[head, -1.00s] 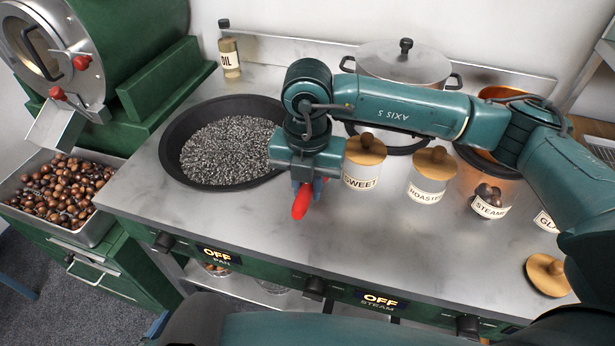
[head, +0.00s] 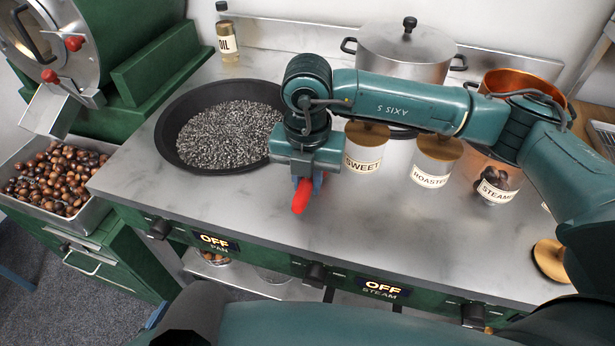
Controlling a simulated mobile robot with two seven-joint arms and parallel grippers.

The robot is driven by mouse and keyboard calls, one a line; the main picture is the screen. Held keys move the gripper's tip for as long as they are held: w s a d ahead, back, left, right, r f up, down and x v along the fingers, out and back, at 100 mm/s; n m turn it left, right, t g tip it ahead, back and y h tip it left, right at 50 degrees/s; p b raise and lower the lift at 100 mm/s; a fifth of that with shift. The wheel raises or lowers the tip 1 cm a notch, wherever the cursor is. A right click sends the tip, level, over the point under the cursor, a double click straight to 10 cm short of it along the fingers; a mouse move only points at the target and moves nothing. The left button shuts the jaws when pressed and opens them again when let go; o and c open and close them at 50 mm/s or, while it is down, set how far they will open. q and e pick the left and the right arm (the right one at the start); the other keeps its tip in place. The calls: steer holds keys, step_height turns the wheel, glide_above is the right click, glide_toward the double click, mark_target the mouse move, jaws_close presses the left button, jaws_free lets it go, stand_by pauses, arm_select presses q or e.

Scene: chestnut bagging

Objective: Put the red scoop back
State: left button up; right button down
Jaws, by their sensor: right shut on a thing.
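The red scoop (head: 301,197) is in my right gripper (head: 305,180), over the steel counter (head: 235,205) in front of the jar marked SWEET. Only a red part of the scoop shows below the jaws; the rest is hidden by the gripper. The gripper is shut on it. I cannot tell whether the scoop touches the counter. My left gripper is not in view.
A black pan (head: 166,150) of dark grains sits left of the gripper. Labelled jars, SWEET (head: 362,158), ROASTED (head: 432,170) and STEAMED (head: 496,185), stand to the right. A lidded pot (head: 405,60) is behind my arm. A chestnut tray (head: 98,205) is at left.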

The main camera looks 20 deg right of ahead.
steer(key=shift+f, duration=0.35)
steer(key=c, duration=1.2)
jaws_free()
